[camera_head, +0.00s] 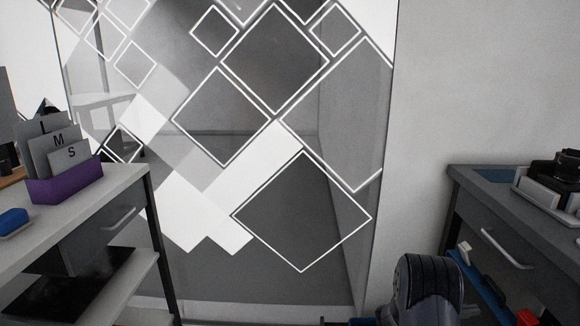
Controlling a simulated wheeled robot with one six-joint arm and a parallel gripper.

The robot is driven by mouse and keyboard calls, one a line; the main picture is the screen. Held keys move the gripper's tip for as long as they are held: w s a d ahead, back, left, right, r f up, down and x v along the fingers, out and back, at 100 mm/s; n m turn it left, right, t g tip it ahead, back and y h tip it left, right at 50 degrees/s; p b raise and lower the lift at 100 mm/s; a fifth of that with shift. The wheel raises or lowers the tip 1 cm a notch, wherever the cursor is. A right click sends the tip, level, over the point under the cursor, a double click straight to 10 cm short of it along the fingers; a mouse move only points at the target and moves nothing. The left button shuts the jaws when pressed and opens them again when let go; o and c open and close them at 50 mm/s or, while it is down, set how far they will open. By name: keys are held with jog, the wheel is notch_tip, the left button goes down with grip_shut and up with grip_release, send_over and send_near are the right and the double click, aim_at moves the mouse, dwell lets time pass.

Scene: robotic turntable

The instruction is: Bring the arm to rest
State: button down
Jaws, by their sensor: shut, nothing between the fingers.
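A dark rounded part of my arm (427,287) shows at the bottom edge, right of the middle. My gripper is not in view. The rest of the arm is below the frame or hidden.
At left stands a grey desk (110,190) with a purple holder (65,185) of lettered cards and a blue object (13,218). At right stands a grey cabinet (490,235) with a black device (560,168) on top. A glass panel with diamond patterns (275,60) stands between them.

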jog(key=shift+d, duration=0.1)
jog(key=a+p, duration=0.3)
jog(key=a, duration=0.5)
jog(key=d+b, duration=0.3)
jog(key=d, duration=0.7)
jog(key=shift+s+r, duration=0.1)
jog(key=shift+r, duration=0.05)
jog(key=shift+a, duration=0.1)
jog(key=w+a+f+p, duration=0.1)
jog(key=a+f+p, duration=0.2)
jog(key=a, duration=1.6)
jog(key=w+d+r+n+t+y+p, duration=0.1)
jog(key=d+r+n+t+y+p, duration=0.1)
jog(key=d+n+p, duration=0.3)
jog(key=w+d+r+n+t+y+p, duration=0.2)
jog(key=d+r+n+y+p, duration=0.1)
jog(key=p, duration=0.8)
jog(key=d+r+n, duration=0.1)
jog(key=d+r, duration=0.1)
jog(key=d, duration=0.1)
jog(key=shift+d+n, duration=0.25)
jog(key=shift+n, duration=0.15)
